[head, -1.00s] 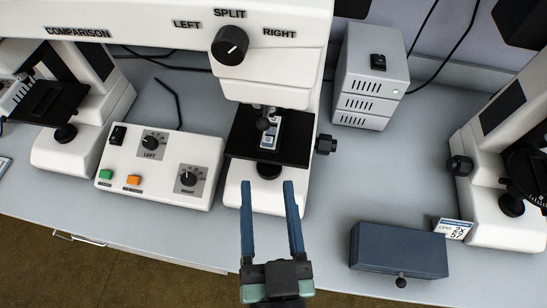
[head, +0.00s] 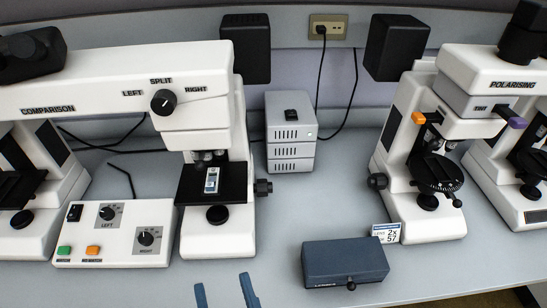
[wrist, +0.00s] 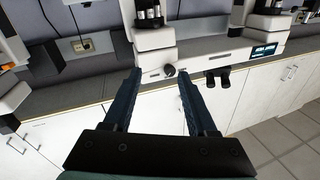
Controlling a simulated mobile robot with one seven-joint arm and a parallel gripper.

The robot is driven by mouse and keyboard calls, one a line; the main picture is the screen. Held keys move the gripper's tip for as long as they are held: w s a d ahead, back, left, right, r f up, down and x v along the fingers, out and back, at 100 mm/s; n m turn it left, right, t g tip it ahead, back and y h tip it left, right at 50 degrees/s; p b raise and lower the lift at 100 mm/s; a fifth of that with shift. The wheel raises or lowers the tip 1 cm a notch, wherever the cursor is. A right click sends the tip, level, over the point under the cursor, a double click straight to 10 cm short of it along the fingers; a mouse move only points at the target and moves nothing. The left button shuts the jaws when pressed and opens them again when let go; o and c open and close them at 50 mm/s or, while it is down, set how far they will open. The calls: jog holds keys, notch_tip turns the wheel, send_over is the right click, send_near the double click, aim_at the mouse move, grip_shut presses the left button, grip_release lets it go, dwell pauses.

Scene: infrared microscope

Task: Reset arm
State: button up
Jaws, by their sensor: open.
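My gripper (head: 226,290) shows at the bottom edge of the head view, only its two blue fingertips in sight. The fingers are apart with nothing between them. In the wrist view my gripper (wrist: 158,75) is open and empty, pointing toward the bench front and a white instrument (wrist: 205,55) beyond. In the head view the comparison microscope (head: 205,150) stands behind the fingertips, with a slide (head: 211,180) on its black stage (head: 235,185). The fingertips look clear of the bench objects.
A dark blue box (head: 344,262) and a label card (head: 386,233) lie right. A polarising microscope (head: 420,180) is further right. White cabinets (wrist: 75,145) front the bench.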

jog(key=w+r+n+t+p, duration=0.15)
jog(key=w+r, duration=0.25)
jog(key=r, duration=0.4)
jog(key=w+a+r+t+y+p, duration=0.1)
jog(key=w+r+t, duration=0.15)
jog(key=r, duration=0.55)
jog(key=w+r+n+t+p, duration=0.1)
jog(key=w+r, duration=0.4)
jog(key=r, duration=0.3)
jog(key=s+d+r+m+t+h+p, duration=0.1)
jog(key=d+r+m+t+h, duration=0.1)
jog(key=r, duration=0.9)
jog(key=s+d+r+m+t+h+p, duration=0.1)
jog(key=s+d+r+m+t+h, duration=0.1)
jog(key=r, duration=0.9)
jog(key=d+t+h, duration=0.1)
jog(key=d+h, duration=0.1)
jog(key=h, duration=0.1)
jog(key=shift+d+r, duration=0.15)
jog(key=shift+r, duration=0.05)
jog(key=shift+w+m, duration=0.1)
jog(key=shift+m, duration=0.15)
